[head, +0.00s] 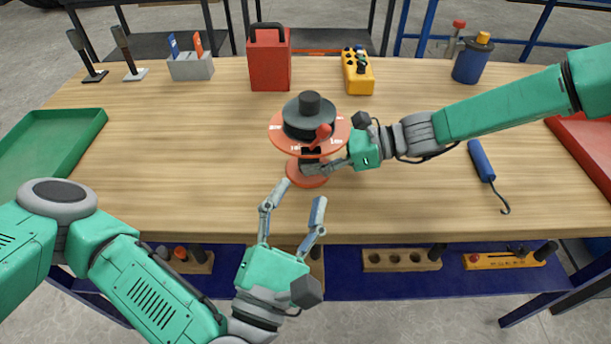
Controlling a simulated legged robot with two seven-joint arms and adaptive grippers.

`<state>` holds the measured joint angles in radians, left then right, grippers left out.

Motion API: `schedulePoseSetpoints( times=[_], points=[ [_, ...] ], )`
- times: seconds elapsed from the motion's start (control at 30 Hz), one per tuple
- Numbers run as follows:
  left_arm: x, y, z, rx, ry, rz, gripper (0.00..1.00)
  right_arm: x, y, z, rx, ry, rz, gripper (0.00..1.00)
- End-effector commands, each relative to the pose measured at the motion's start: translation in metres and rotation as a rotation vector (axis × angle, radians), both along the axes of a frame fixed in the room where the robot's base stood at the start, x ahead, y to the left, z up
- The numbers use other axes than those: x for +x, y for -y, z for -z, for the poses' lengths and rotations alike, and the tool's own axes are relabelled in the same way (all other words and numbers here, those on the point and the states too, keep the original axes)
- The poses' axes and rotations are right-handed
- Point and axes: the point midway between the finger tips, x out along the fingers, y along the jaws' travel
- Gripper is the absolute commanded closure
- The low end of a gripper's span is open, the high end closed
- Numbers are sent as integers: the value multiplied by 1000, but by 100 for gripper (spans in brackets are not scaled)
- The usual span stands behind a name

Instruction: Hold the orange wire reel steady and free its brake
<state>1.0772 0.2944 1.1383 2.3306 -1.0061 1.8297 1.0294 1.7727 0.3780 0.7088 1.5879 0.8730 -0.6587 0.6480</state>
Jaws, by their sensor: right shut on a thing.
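The orange wire reel (285,138) stands upright near the middle of the table, with a dark spool and a dark knob on top and an orange foot below. A small red lever (322,132) shows at the front of its upper disc; I cannot tell its setting. My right gripper (312,168) reaches in from the right and is shut on the reel's stem, below the upper disc; its fingers partly hide the stem. My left gripper (292,206) is open and empty, in front of the reel and apart from it, near the table's front edge.
Behind the reel are a red box (270,62) and a yellow control box (357,74). A blue-handled hook (483,162) lies at right. A green tray (88,128) is at left, a red tray (592,140) at right. The table left of the reel is clear.

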Motion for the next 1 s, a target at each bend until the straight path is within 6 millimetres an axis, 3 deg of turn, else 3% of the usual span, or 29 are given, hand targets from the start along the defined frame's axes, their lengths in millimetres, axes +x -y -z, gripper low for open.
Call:
schedulePoseSetpoints(
  times=[0.33,0.37,0.4,0.43,0.77,1.0],
  points=[
    [-1,0,0,-1,0,0,62,0,0,0,0,0,1,100],
    [-1,0,0,-1,0,0,62,0,0,0,0,0,1,62],
    [-1,0,0,-1,0,0,62,0,0,0,0,0,1,48],
    [-1,0,0,-1,0,0,62,0,0,0,0,0,1,42],
    [-1,0,0,-1,0,0,62,0,2,0,0,0,1,42],
    [-1,0,0,-1,0,0,62,2,33,-10,0,1,4,42]
  ],
)
